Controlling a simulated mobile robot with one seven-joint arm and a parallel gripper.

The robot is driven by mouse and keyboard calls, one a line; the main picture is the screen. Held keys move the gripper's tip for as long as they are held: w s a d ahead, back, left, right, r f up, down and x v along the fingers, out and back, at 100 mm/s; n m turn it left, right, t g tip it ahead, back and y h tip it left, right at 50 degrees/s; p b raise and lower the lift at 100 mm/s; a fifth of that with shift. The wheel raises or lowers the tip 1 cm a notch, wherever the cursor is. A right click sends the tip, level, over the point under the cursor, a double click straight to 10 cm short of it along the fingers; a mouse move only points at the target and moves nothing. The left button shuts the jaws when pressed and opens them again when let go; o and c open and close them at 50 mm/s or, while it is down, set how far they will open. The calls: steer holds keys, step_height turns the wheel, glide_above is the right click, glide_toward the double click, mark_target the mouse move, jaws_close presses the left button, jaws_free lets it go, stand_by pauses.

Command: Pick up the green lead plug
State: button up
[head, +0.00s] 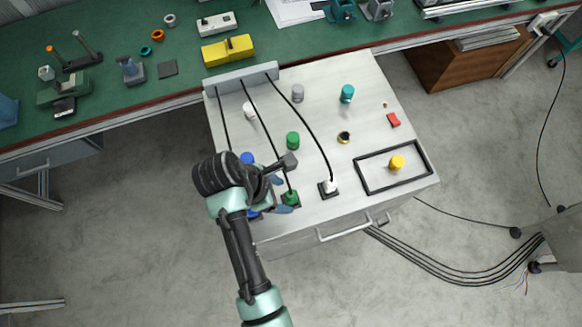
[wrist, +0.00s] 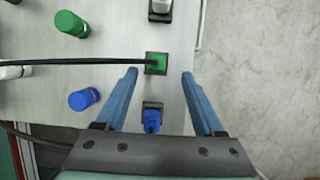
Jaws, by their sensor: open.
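The green lead plug (head: 291,198) sits in a dark square socket near the front edge of the white-topped cabinet. A black cable runs from it to the grey bar at the back. In the wrist view the plug (wrist: 156,63) shows just ahead of my blue fingertips (wrist: 160,74), roughly centred between their lines. My gripper (head: 281,195) is open and empty, with a finger on either side of the plug's line in the head view. Its height above the plug is hard to tell.
A blue plug (wrist: 151,122) stands in its socket nearer my palm, between the fingers in the wrist view. A white plug (head: 330,187) stands to the right. A loose green cylinder (head: 293,140) and a blue cylinder (wrist: 83,98) stand farther back. A black frame (head: 371,189) surrounds a yellow piece.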

mark_target(290, 196)
steer(key=shift+w+p+x, duration=0.15)
steer(key=shift+p+x, duration=0.2)
steer(key=shift+x, duration=1.3)
steer(key=shift+w+p+x, duration=0.1)
steer(key=shift+p+x, duration=0.25)
steer(key=shift+x, duration=1.3)
steer(key=shift+a, duration=0.15)
jaws_close()
